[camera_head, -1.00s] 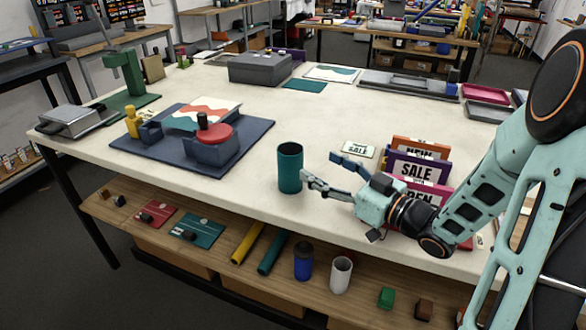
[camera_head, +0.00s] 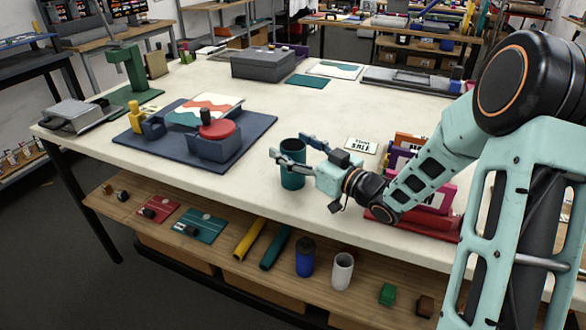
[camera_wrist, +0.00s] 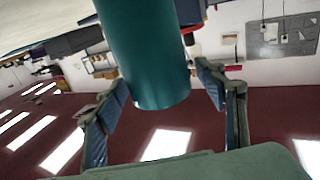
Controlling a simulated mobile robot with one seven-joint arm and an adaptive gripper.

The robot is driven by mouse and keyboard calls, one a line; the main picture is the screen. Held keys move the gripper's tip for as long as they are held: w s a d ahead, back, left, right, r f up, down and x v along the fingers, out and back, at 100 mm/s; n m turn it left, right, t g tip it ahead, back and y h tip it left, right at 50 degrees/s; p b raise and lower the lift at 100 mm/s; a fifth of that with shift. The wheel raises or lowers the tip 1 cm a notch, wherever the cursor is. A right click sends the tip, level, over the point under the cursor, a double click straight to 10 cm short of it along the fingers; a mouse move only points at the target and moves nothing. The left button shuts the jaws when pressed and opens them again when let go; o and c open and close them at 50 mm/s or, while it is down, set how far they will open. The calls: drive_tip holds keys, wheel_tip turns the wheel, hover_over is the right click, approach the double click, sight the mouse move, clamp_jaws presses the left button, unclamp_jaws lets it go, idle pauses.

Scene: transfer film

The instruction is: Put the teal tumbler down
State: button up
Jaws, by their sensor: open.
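The teal tumbler (camera_head: 292,178) stands upright on the white table near its front edge. My gripper (camera_head: 290,147) is at the tumbler's upper part, reaching in from the right, with one finger on the near side and the other on the far side. In the wrist view the tumbler (camera_wrist: 148,55) lies between the two spread fingers of my gripper (camera_wrist: 162,80). The fingers are open, and a gap shows beside the tumbler, clearest on the right. Whether either finger touches it I cannot tell.
A navy board (camera_head: 165,150) with a red round press part (camera_head: 213,132) lies to the left. A small sale card (camera_head: 361,146) lies behind my gripper, and a rack of upright signs (camera_head: 405,150) stands to the right. Bare table lies behind the tumbler.

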drive_tip(key=c, duration=1.7)
clamp_jaws()
drive_tip(key=shift+r, duration=0.15)
